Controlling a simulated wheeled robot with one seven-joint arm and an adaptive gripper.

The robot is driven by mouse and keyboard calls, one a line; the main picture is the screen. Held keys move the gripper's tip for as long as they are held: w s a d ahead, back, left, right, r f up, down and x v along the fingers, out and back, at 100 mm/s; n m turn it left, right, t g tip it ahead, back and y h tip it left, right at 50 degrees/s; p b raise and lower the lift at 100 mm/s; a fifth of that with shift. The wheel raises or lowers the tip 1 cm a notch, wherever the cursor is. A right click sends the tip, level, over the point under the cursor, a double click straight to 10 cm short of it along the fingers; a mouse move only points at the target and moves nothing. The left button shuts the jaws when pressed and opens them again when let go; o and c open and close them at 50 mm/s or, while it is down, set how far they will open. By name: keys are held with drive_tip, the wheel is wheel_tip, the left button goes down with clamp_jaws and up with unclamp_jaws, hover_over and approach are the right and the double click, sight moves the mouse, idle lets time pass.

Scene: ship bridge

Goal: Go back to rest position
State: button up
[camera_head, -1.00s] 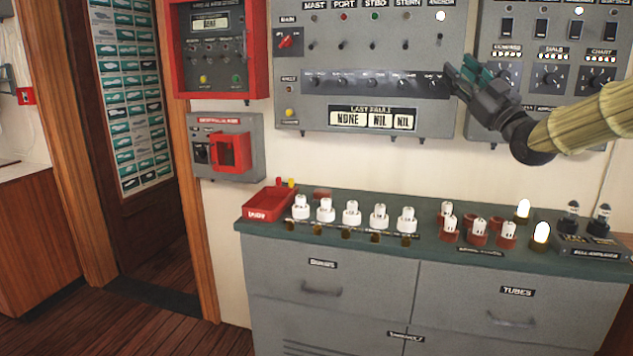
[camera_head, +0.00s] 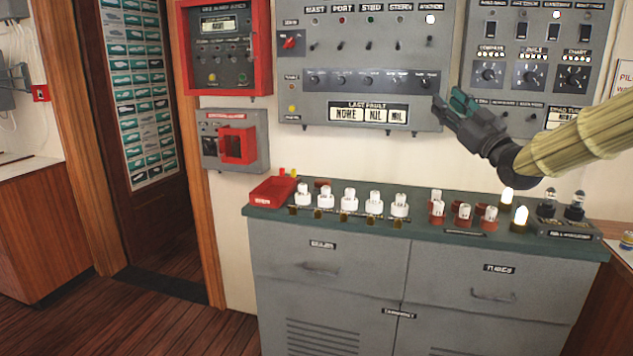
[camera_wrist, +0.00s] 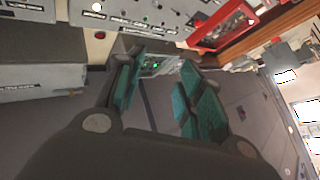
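My gripper (camera_head: 449,103) is at the right of the head view, at the end of my tan-sleeved arm. It is raised in front of the grey navigation-lights panel (camera_head: 360,130), near that panel's lower right corner. In the wrist view my gripper (camera_wrist: 160,88) shows its teal finger pads standing apart, with nothing between them. Nothing hangs from it in either view. Whether it touches the panel cannot be told from the head view.
A grey cabinet (camera_head: 330,268) with a green top stands below, bearing several white fuses, lamps and a red tray (camera_head: 272,191). A red-framed panel (camera_head: 225,50) and a box with a red cover (camera_head: 236,146) hang left. A doorway and wooden floor (camera_head: 90,318) lie further left.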

drive_tip(key=a+f+m+g+h+p, duration=0.1)
drive_tip(key=a+f+m+g+h, duration=0.1)
drive_tip(key=f, duration=1.1)
drive_tip(key=a+f+m+g+h+p, duration=0.1)
drive_tip(key=a+f+m+g+h, duration=0.15)
drive_tip(key=f, duration=1.15)
drive_tip(key=s+a+f+m+g+h+p, duration=0.15)
drive_tip(key=s+f, duration=0.25)
drive_tip(key=f, duration=0.5)
drive_tip(key=s+a+f+g, duration=0.15)
drive_tip(key=s+f, duration=0.25)
drive_tip(key=f, duration=0.4)
drive_tip(key=s+a+f+m+g, duration=0.1)
drive_tip(key=s+f+g, duration=0.25)
drive_tip(key=f, duration=0.55)
drive_tip(key=s+f+m+g+h+p, duration=0.15)
drive_tip(key=s+f+g, duration=0.25)
drive_tip(key=s+f, duration=1.3)
drive_tip(key=s+f+g+h+p, duration=0.1)
drive_tip(key=s+f+g, duration=0.1)
drive_tip(key=s, duration=1.1)
drive_tip(key=s+f+g+h+p, duration=0.1)
drive_tip(key=s+g, duration=0.3)
drive_tip(key=s, duration=1)
drive_tip(key=shift+s+f+m, duration=0.3)
drive_tip(key=shift+f+m, duration=0.15)
drive_tip(key=shift+f, duration=0.1)
